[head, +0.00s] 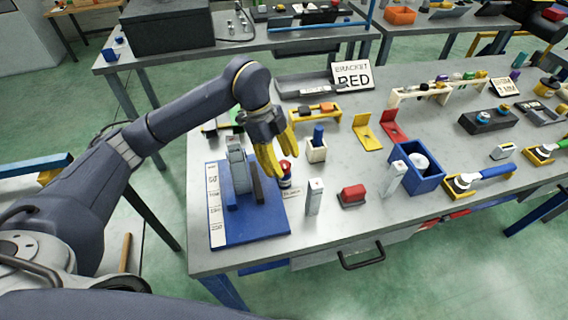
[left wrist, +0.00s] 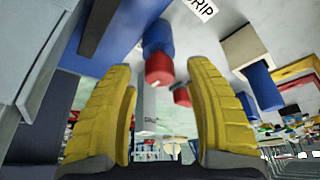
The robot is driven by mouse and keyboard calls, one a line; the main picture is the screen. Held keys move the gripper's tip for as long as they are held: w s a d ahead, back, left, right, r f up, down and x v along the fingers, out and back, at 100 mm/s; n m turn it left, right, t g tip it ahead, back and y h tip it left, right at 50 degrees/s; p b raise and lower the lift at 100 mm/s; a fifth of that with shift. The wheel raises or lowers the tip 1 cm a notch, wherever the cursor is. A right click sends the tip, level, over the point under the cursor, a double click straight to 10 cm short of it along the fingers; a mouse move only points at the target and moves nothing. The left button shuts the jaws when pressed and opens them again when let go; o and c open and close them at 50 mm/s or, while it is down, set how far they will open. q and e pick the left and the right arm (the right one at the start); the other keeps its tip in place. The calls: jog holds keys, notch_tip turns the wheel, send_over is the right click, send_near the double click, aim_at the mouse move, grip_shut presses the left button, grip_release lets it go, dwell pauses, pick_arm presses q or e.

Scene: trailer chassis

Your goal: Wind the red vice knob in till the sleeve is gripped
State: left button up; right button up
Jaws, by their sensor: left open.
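The vice stands on a blue base plate (head: 260,228) at the near left of the bench, with dark jaws around a grey, round-topped piece (head: 238,168) that looks like the sleeve. I cannot tell whether the jaws touch it. The red knob (head: 285,166) tops a short blue post right of the vice; in the left wrist view the red knob (left wrist: 159,69) shows between and beyond the fingers. My left gripper (head: 280,158) is open just above and beside the knob, fingers pointing down. It also shows in the left wrist view (left wrist: 163,95), empty. My right gripper is not in view.
A white scale strip (head: 214,205) lies along the plate's left edge. A white post (head: 315,197) and a red-topped block (head: 352,194) stand to the right. A holder with a blue peg (head: 317,150) stands behind.

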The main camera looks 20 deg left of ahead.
pick_arm(q)
jog(key=shift+d+f, duration=0.2)
jog(key=shift+f, duration=0.4)
jog(key=shift+s, duration=0.1)
grip_shut()
